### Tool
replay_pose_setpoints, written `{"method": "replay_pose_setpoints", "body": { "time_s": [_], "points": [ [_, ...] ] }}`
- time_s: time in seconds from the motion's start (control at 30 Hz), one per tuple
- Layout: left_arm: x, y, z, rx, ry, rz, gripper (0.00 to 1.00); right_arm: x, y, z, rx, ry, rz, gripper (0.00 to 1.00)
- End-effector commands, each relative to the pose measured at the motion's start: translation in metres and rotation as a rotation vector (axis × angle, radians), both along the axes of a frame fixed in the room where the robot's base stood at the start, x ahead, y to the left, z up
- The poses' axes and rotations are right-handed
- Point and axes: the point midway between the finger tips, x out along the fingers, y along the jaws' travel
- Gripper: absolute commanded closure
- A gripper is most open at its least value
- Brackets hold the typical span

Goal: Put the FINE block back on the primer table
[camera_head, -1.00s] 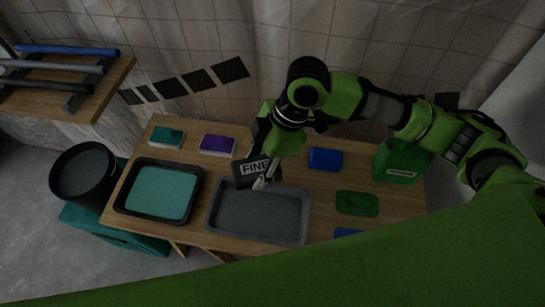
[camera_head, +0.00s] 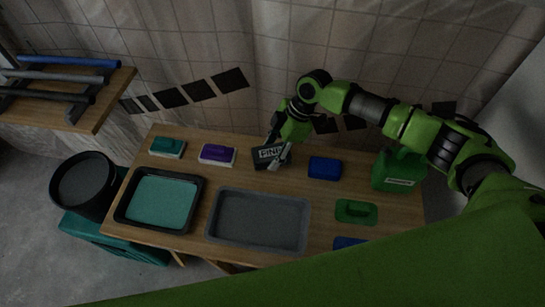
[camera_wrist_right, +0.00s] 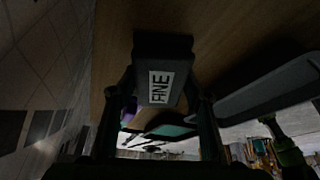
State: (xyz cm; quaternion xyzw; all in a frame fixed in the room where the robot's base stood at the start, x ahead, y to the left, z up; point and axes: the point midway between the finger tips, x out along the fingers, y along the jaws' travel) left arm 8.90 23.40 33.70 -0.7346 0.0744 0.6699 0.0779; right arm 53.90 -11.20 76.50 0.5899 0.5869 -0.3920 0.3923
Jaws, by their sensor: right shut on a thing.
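The FINE block (camera_head: 267,157) is dark grey with a white label. It is at the back of the wooden primer table (camera_head: 328,217), between the purple block and a blue block. My right gripper (camera_head: 279,154) is shut on it. In the right wrist view the FINE block (camera_wrist_right: 162,82) sits between the two fingers, with the wooden top close behind it. I cannot tell whether the block touches the table. My left gripper is not in view.
A grey tray (camera_head: 304,225) lies in front of the block, and a black tray of teal liquid (camera_head: 202,203) to the left. A purple block (camera_head: 217,154), a blue block (camera_head: 325,168) and a green can (camera_head: 399,170) stand near.

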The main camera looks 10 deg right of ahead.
Motion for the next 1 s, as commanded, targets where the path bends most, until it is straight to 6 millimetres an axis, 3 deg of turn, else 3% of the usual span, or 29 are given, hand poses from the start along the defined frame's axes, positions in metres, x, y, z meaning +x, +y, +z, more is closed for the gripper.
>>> {"method": "replay_pose_setpoints", "body": {
  "time_s": [0.2,0.43,0.47,0.5,0.87,1.0],
  "points": [
    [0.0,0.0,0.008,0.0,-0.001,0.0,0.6,0.0,0.0,-0.027,0.0,0.001,-0.003,0.78],
    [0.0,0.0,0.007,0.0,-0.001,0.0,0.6,0.0,0.0,-0.031,-0.001,0.0,-0.001,0.78],
    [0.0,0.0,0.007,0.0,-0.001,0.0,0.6,-0.001,0.0,-0.031,-0.001,0.002,-0.001,0.48],
    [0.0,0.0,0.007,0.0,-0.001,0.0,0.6,-0.001,0.0,-0.031,-0.001,0.002,-0.001,0.39],
    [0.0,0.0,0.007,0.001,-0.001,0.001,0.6,0.0,-0.001,-0.029,0.0,0.001,-0.002,0.39],
    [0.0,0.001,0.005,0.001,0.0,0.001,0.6,0.001,-0.006,-0.017,0.0,-0.001,-0.003,0.39]
  ]
}}
